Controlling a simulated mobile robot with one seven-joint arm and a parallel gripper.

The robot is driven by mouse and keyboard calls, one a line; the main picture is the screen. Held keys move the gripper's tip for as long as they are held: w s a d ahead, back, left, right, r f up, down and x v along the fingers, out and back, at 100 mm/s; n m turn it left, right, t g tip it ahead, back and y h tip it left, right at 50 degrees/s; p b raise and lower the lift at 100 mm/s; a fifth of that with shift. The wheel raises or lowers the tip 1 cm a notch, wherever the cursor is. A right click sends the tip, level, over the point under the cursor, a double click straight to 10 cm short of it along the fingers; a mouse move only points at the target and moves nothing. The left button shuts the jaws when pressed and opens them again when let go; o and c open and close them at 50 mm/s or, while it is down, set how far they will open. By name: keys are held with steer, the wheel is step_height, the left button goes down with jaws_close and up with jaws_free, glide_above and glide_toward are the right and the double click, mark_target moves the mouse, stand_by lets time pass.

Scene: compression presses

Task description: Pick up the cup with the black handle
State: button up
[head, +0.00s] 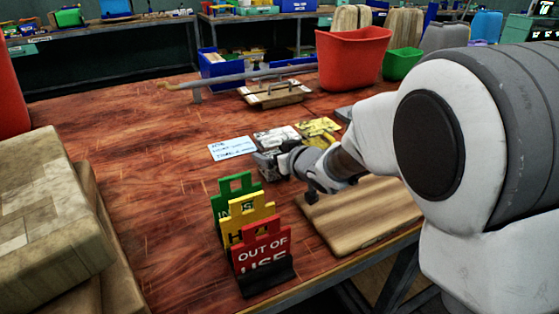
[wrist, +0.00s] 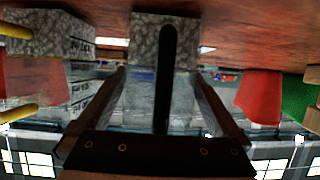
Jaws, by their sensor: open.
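In the wrist view, a grey speckled cup (wrist: 147,35) with a long upright black handle (wrist: 167,75) is in the middle, just ahead of me. My gripper (wrist: 161,76) is open. Its two fingers stand to the left and right of the black handle, and the cup's body shows between and beyond the fingertips. I cannot tell whether the fingers touch the cup. In the head view my gripper (head: 268,165) is low over the table, behind the sign stand; the cup is too small and hidden there to tell apart.
Another grey speckled object (wrist: 50,35) is left in the wrist view, near a yellow handle (wrist: 18,110). The head view shows a red "OUT OF USE" sign (head: 262,250), a wooden board (head: 362,212), a red bin (head: 352,60) and a stacked block (head: 50,220). The left-middle table is clear.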

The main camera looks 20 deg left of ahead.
mark_target(267, 136)
steer(key=shift+w+a, duration=0.1)
steer(key=shift+a, duration=0.05)
steer(key=c, duration=1.2)
steer(key=shift+r, duration=0.1)
steer(key=shift+r+p, duration=1.15)
steer(key=shift+r, duration=0.8)
steer(key=shift+w+a+r+p+v, duration=0.1)
steer(key=shift+r+p+v, duration=0.4)
steer(key=shift+v, duration=1.7)
steer(key=shift+w+a+r+p+v, duration=0.1)
steer(key=shift+p+v, duration=0.8)
steer(key=shift+v, duration=1.3)
steer(key=shift+w+a+r+p+v, duration=0.2)
steer(key=shift+p+v, duration=0.5)
steer(key=shift+v, duration=1.55)
steer(key=shift+s+d, duration=0.15)
steer(key=shift+s, duration=0.05)
